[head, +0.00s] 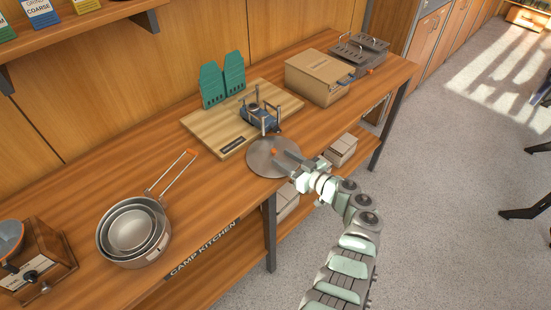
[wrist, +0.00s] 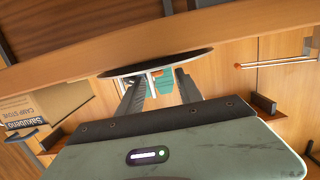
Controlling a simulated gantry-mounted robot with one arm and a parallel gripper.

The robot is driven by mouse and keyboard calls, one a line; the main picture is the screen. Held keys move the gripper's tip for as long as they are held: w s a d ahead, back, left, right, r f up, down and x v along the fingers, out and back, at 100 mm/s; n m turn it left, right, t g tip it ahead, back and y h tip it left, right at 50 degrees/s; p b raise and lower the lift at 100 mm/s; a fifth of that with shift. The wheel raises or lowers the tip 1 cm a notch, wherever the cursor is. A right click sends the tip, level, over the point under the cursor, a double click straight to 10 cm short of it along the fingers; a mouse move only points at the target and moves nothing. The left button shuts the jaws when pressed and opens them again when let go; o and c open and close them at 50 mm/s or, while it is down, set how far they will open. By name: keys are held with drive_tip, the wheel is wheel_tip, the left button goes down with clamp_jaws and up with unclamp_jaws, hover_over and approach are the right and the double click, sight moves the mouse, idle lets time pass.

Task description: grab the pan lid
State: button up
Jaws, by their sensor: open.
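The pan lid (head: 258,167) is a round grey metal disc with a small orange knob, at the front edge of the wooden counter in the head view. In the wrist view the lid (wrist: 150,63) shows nearly edge-on, beyond the fingertips. My gripper (head: 281,160) is open, with its fingers reaching over the right side of the lid. In the wrist view the gripper (wrist: 160,84) has its two fingers apart, with a pale and orange part of the lid showing between them. I cannot tell whether the fingers touch it.
A cutting board (head: 205,128) with a small blue stove (head: 262,117) lies just behind the lid. Teal slotted panels (head: 222,80) and a cardboard box (head: 318,76) stand farther back. Nested pans (head: 133,230) sit to the left. Counter between pans and lid is clear.

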sight(276, 152)
drive_tip(key=b+x, duration=0.3)
drive_tip(key=x, duration=0.2)
drive_tip(key=shift+w+d+b, duration=0.1)
drive_tip(key=shift+w+b, duration=0.25)
drive_tip(key=shift+b, duration=0.05)
drive_tip(key=shift+w+a+r, duration=0.1)
drive_tip(key=shift+w+a, duration=0.05)
drive_tip(key=shift+a, duration=0.1)
drive_tip(key=shift+c, duration=0.5)
clamp_jaws()
